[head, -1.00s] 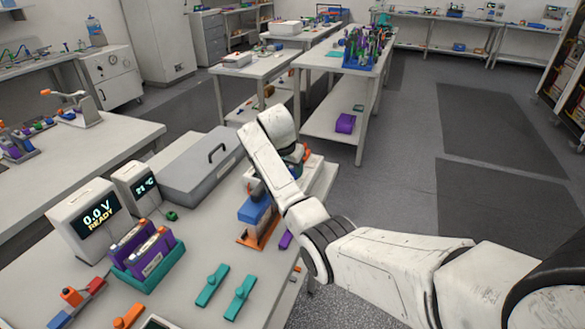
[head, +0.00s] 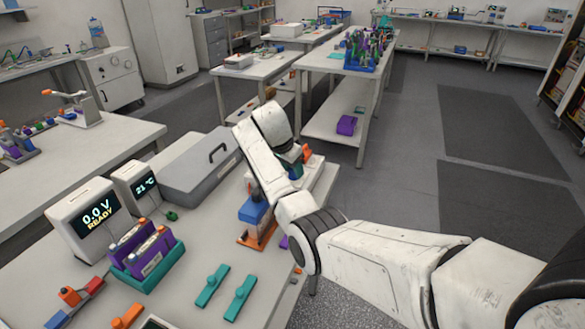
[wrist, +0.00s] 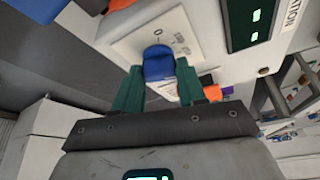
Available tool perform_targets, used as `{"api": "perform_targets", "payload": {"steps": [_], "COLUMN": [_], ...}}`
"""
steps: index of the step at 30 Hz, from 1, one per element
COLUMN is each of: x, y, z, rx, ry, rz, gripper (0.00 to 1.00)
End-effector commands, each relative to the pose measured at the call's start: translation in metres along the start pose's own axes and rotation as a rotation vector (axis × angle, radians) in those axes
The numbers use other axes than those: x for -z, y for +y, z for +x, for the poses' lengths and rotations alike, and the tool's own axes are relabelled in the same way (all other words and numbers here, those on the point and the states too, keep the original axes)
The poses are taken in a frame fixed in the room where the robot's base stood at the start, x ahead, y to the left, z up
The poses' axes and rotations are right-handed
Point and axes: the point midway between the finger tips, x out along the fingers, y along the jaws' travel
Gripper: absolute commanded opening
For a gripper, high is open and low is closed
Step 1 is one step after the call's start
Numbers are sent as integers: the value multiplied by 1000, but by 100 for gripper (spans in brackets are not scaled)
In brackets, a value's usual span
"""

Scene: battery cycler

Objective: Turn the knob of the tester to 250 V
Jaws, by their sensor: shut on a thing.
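The tester (wrist: 213,30) shows in the wrist view as a white casing with a dark green-lit display (wrist: 250,20) and a partly cut-off label ending in "ATION". Its blue knob (wrist: 158,64) stands on a pale dial plate (wrist: 128,45); a "0" mark shows just above the knob. The other scale marks are too small or covered to read. My gripper (wrist: 160,72) has its teal fingers on either side of the knob and is shut on it. In the head view my arm hides most of the tester and the knob.
A white meter (head: 84,222) reading "0.0 V READY", a smaller temperature display (head: 134,187) and a grey lidded case (head: 190,178) stand on the bench. A purple-and-teal holder (head: 160,262) and teal pieces (head: 212,286) lie in front.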

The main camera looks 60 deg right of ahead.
Motion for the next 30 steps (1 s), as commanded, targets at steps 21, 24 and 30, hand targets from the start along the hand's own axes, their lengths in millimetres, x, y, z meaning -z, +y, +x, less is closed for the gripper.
{"api": "perform_targets", "payload": {"steps": [21,24,30], "x": [0,0,0], "y": [-2,-2,-2], "z": [-16,-34,-73], "rx": [5,7,7], "ry": [2,1,2], "rz": [-2,0,0], "gripper": [66,66,66]}}
